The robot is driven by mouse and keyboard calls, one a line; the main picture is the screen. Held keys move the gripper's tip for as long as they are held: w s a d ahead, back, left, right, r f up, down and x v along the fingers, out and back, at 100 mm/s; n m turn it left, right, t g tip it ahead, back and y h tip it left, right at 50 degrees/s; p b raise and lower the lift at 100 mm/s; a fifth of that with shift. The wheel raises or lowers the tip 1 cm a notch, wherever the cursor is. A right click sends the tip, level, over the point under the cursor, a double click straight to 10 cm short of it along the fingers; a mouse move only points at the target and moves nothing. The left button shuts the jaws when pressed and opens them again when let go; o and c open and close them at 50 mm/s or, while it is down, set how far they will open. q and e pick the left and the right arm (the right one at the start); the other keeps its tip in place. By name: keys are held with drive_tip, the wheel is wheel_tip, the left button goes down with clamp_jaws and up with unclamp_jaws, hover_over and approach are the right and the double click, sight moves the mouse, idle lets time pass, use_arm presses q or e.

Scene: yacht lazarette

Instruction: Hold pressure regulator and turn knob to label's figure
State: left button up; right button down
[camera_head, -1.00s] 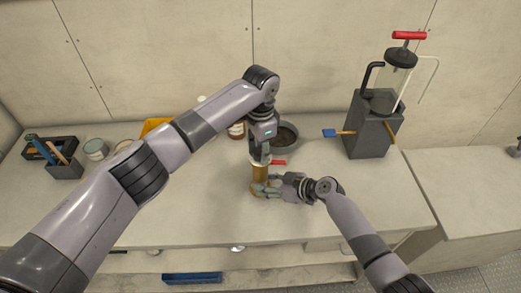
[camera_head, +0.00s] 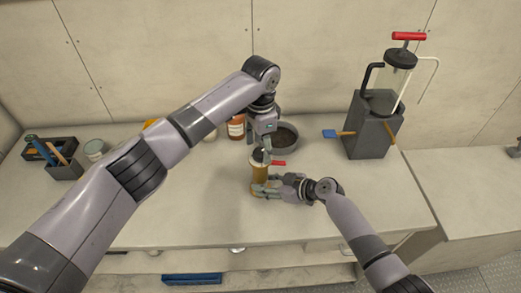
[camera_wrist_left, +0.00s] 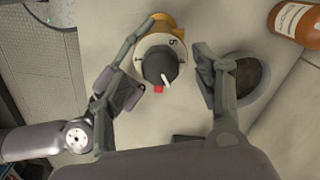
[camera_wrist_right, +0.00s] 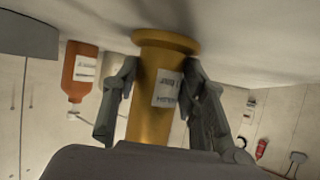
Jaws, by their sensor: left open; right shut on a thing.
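The pressure regulator (camera_head: 259,173) stands upright on the bench with a brass-coloured body. My right gripper (camera_head: 266,188) is shut around its lower body from the right. In the right wrist view, a white label (camera_wrist_right: 168,88) shows on the brass body between the fingers; its text is inverted and too small to read surely. My left gripper (camera_head: 261,156) is open above the regulator and points down. In the left wrist view, its fingers stand apart on either side of the black knob (camera_wrist_left: 156,66), which has a white pointer and sits on a pale numbered dial (camera_wrist_left: 169,42). A red mark shows beside the knob.
A grey bowl (camera_head: 287,137) and an orange bottle (camera_head: 236,128) stand close behind the regulator. A grey block with a clear pump (camera_head: 372,125) stands at the right. A dark organiser (camera_head: 62,160) is at the far left. The front of the bench (camera_head: 200,215) is clear.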

use_arm(q)
drive_tip(key=shift+r, duration=2.35)
use_arm(e)
drive_tip(key=shift+s+f, duration=0.25)
drive_tip(key=shift+f, duration=0.25)
drive_tip(key=c, duration=1.2)
unclamp_jaws()
use_arm(q)
drive_tip(key=shift+w+f, duration=0.1)
use_arm(e)
drive_tip(key=o, duration=0.3)
drive_tip(key=shift+w, duration=0.1)
drive_tip(key=shift+r, duration=0.1)
drive_tip(key=shift+w+r, duration=0.1)
drive_tip(key=shift+r, duration=0.05)
